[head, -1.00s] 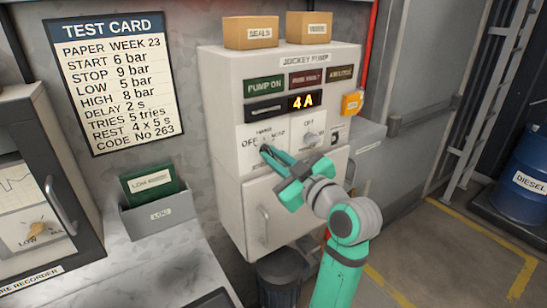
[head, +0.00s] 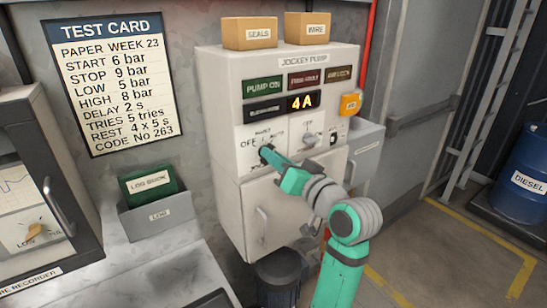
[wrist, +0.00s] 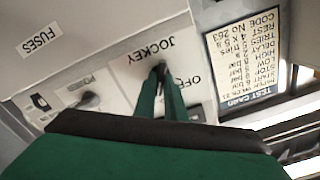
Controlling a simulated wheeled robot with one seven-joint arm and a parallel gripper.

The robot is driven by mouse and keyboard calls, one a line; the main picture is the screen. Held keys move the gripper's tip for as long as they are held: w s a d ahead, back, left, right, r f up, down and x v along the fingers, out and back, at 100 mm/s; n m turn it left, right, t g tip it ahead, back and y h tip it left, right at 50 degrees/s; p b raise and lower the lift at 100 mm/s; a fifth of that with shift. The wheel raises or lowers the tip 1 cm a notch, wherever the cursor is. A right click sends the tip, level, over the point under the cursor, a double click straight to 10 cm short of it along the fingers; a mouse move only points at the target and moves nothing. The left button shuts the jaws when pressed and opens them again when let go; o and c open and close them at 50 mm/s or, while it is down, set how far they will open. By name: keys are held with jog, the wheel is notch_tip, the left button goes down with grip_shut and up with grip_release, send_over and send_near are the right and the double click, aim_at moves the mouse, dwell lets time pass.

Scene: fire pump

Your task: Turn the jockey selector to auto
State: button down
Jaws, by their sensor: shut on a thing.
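The jockey pump panel (head: 222,128) is a pale cabinet on the wall. Its jockey selector sits on a white plate (head: 248,162) at the left, marked OFF, HAND and AUTO. My gripper (head: 266,151) is at this selector, with its fingers shut on the knob. The fingers hide most of the knob, so I cannot tell which mark it points to. In the wrist view the two green fingers (wrist: 161,72) close together at the plate, below the upside-down word JOCKEY.
A second selector (head: 309,141) is just right of my gripper. Above are lamp labels and a display (head: 303,101) reading 4A. Boxes (head: 249,33) stand on top. An orange part (head: 351,104) is on the right side. A bin (head: 279,277) stands below.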

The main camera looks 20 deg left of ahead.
jog(key=shift+m, duration=1.7)
jog(key=c, duration=1.8)
grip_release()
jog(key=v, duration=1)
jog(key=shift+s+d, duration=0.25)
jog(key=shift+d, duration=0.1)
